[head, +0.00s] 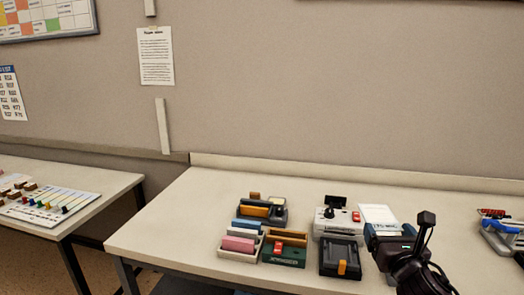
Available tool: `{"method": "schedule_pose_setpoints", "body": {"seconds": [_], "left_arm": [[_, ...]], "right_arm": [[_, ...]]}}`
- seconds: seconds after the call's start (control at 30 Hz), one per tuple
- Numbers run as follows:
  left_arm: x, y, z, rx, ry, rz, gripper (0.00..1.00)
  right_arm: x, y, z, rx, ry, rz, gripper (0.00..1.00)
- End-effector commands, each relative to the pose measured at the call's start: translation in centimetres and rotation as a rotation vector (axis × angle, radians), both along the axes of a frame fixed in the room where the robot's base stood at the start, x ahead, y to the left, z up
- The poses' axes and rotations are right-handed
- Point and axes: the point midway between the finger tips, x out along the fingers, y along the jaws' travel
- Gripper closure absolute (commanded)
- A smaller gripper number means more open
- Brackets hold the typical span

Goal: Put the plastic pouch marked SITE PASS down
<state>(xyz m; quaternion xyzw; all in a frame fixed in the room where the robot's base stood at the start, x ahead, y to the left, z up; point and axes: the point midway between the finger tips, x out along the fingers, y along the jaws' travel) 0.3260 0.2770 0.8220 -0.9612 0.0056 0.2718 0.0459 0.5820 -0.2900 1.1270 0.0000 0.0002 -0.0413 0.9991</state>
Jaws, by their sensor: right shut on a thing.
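A flat white piece, which looks like the plastic pouch (378,213), shows just beyond the jaws of my right gripper (384,232). My right gripper is shut on it, over the right part of the light table (200,220). Small blue lettering shows at the pouch's near edge, too small to read. The jaws hide its near end, and I cannot tell whether it touches the table. My left gripper is not in view.
A white device (338,220), a black box with an orange tab (341,257) and several coloured trays, one with a pink block (238,245), crowd the table's middle. A blue-grey holder (500,235) stands at right. The table's left part and back strip are clear.

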Motion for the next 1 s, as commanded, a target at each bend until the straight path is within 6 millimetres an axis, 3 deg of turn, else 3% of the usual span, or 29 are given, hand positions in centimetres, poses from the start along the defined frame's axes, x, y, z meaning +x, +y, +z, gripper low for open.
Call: {"method": "schedule_pose_setpoints", "body": {"seconds": [0.1,0.2,0.4,0.77,1.0], "left_arm": [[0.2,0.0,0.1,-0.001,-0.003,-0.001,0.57],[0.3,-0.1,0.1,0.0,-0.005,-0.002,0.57],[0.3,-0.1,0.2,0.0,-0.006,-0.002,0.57],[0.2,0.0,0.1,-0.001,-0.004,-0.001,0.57],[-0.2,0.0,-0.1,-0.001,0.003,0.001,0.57]], "right_arm": [[-3.4,4.1,-2.9,0.009,0.007,0.055,0.38],[-5.9,6.5,-4.8,0.008,0.006,0.08,0.38],[-8.5,8.4,-7.6,0.003,0.003,0.089,0.38],[-9.1,8.3,-8.6,0.0,-0.002,0.083,0.38],[-7.2,7.7,-5.8,-0.006,-0.009,0.091,0.38]]}}
